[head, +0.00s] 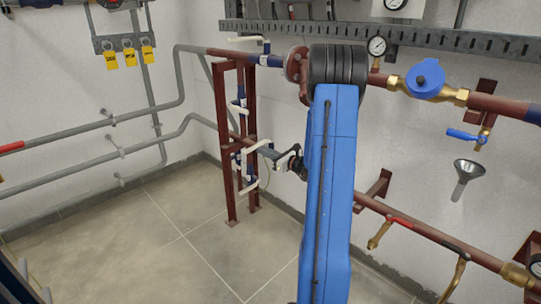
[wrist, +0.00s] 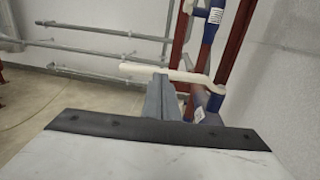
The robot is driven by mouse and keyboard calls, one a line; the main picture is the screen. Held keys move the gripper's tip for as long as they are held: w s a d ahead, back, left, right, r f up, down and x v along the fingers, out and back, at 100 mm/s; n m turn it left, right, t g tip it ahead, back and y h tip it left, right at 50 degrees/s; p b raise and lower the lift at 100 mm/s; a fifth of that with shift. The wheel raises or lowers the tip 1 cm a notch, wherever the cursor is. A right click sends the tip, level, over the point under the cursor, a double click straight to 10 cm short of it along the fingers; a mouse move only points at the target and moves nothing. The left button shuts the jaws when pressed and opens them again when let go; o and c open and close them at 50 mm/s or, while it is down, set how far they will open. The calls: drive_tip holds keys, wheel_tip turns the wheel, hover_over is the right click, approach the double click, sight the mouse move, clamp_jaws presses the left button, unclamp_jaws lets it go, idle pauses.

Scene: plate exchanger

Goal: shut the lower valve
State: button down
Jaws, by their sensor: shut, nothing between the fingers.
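The lower valve sits on the lower pipe at the red stand. Its cream lever (head: 258,146) shows in the head view, just left of my gripper (head: 270,153). In the wrist view the lever (wrist: 150,70) runs across just beyond the fingertips, bending down at its right end to the blue valve body (wrist: 208,108). My gripper (wrist: 160,98) is shut and empty, its grey fingers close together. The tips overlap the lever's middle in the picture; I cannot tell whether they touch it.
The upper pipe has another cream lever (head: 246,39). More cream handles sit on the red stand (head: 224,150), one below the lower pipe (head: 250,188). Grey wall pipes (head: 80,136) run on the left. The tiled floor (head: 140,240) left of the stand is clear.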

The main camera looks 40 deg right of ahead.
drive_tip(key=shift+w, duration=0.35)
drive_tip(key=shift+a, duration=0.1)
drive_tip(key=shift+w+a, duration=0.45)
drive_tip(key=shift+w, duration=0.35)
drive_tip(key=s+d, duration=0.1)
drive_tip(key=s, duration=0.7)
drive_tip(key=s+d, duration=0.2)
drive_tip(key=s, duration=0.7)
drive_tip(key=shift+s+d, duration=0.15)
drive_tip(key=shift+d, duration=0.15)
